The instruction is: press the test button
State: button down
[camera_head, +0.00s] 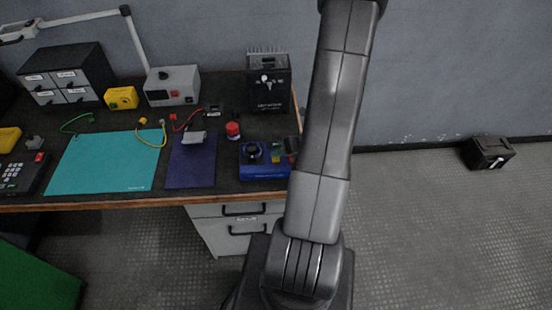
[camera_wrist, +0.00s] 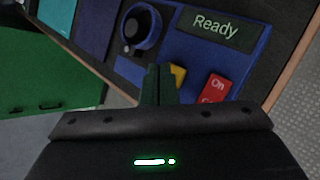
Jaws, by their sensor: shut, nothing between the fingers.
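The blue test device (camera_head: 262,173) sits at the right front edge of the workbench and fills much of the wrist view (camera_wrist: 178,45). It has a black round knob (camera_wrist: 139,28), a screen (camera_wrist: 216,26) reading "Ready", a red switch (camera_wrist: 215,88) marked "On" and a yellow button (camera_wrist: 178,73). Which control is the test button cannot be read. My gripper (camera_wrist: 160,70) is shut and empty, its fingertips over the device's face beside the yellow button and partly covering it. Whether they touch it cannot be told. In the head view I cannot make out my gripper.
The bench (camera_head: 110,200) holds a teal mat (camera_head: 105,160), a dark blue mat (camera_head: 190,165), a red-capped jar (camera_head: 233,130) and a black unit (camera_head: 268,85) behind the device. Drawers (camera_head: 240,228) are below. A black case (camera_head: 488,152) lies on the open floor at right.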

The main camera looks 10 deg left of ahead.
aim_at(279, 160)
jog(key=shift+f, duration=0.1)
dwell(0.3)
jog(key=shift+f+b, duration=0.3)
jog(key=shift+f, duration=0.1)
dwell(0.4)
jog(key=shift+r, duration=0.1)
jog(key=shift+r+p, duration=0.4)
jog(key=shift+p, duration=0.1)
notch_tip(279, 160, up, 6)
jog(key=p, duration=0.5)
jog(key=shift+r, duration=0.1)
jog(key=shift+f, duration=0.2)
dwell(0.4)
